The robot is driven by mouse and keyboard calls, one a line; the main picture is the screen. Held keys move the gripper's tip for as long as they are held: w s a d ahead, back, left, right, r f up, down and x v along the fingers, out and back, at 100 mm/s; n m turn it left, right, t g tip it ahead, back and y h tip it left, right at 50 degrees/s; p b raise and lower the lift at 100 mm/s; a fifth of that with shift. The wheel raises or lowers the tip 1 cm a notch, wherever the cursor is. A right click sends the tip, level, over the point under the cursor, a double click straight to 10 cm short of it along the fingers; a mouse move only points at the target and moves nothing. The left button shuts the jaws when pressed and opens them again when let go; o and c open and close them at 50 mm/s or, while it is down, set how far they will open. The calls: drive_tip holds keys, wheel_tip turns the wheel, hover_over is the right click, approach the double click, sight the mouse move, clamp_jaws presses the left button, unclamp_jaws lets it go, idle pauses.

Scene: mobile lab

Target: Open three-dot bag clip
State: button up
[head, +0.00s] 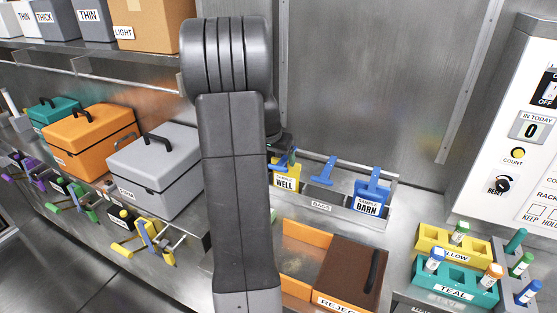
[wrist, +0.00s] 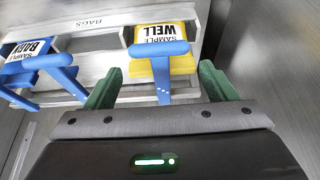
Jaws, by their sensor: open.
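A blue T-shaped bag clip (wrist: 158,49) sits on a yellow bag (wrist: 180,64) labelled "SAMPLE WELL". Small white dots show on the clip's stem; they look like three but are tiny. My gripper (wrist: 161,70) is open, with one green finger on each side of the clip stem and gaps on both sides. In the head view the yellow bag (head: 288,182) stands at the left end of the bag rack, with its clip (head: 284,161) partly behind my arm. My fingers are mostly hidden there.
A brown-lidded reject box (head: 350,275) stands in front. A metal wall (wrist: 262,60) is close on the right in the wrist view.

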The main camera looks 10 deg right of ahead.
sight(280, 165)
drive_tip(key=shift+x, duration=1.5)
clamp_jaws()
